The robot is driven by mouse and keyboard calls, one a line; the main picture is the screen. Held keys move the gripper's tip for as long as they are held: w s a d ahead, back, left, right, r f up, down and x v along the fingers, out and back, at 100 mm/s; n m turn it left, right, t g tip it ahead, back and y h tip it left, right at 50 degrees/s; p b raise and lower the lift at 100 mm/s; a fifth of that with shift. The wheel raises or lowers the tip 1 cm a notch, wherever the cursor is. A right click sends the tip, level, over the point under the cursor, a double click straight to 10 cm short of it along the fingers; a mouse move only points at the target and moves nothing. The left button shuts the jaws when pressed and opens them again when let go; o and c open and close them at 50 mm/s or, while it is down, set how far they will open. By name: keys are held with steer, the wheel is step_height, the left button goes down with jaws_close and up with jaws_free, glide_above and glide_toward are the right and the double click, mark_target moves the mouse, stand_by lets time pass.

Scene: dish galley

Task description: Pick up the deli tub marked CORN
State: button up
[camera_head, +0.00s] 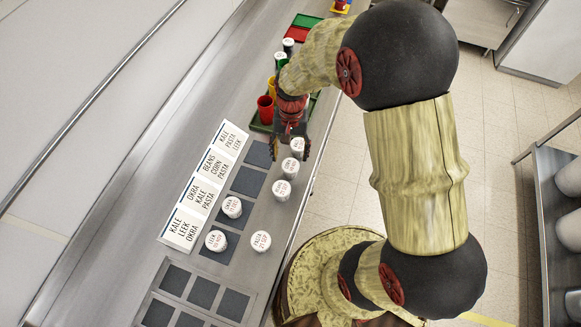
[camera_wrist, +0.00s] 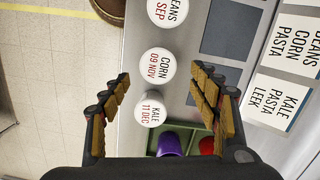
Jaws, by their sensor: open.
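The white deli tub marked CORN 09 NOV (camera_wrist: 155,66) stands upright on the counter in the wrist view, just past my fingertips and roughly centred between them. It also shows in the head view (camera_head: 290,168). My gripper (camera_wrist: 163,78) is open and empty, pointing down. In the head view my gripper (camera_head: 290,150) is over the row of tubs, close to the corn tub. The tub marked KALE 11 DEC (camera_wrist: 152,109) shows between my fingers in the wrist view. I cannot tell the gripper's exact height above the tubs.
A BEANS tub (camera_wrist: 167,11) stands on the corn tub's other side. OKRA (camera_head: 232,206), LEEK (camera_head: 216,240) and PASTA (camera_head: 261,241) tubs stand farther down the counter. Label cards (camera_head: 198,195) lie beside dark square pads (camera_head: 248,181). A green tray (camera_head: 258,126) holds cups, including a red cup (camera_head: 265,108).

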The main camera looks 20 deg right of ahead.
mark_target(291, 164)
steer(key=shift+s+a+f+b, duration=0.1)
steer(key=shift+s+f+b, duration=0.05)
steer(key=shift+f, duration=1.15)
steer(key=shift+s+d+f+b, duration=0.1)
steer(key=shift+s+f, duration=0.05)
steer(key=shift+f, duration=1.1)
steer(key=shift+s+a+f+b, duration=0.1)
steer(key=shift+s+f+b, duration=0.05)
steer(key=shift+f, duration=1.15)
steer(key=c, duration=0.3)
steer(key=c, duration=0.9)
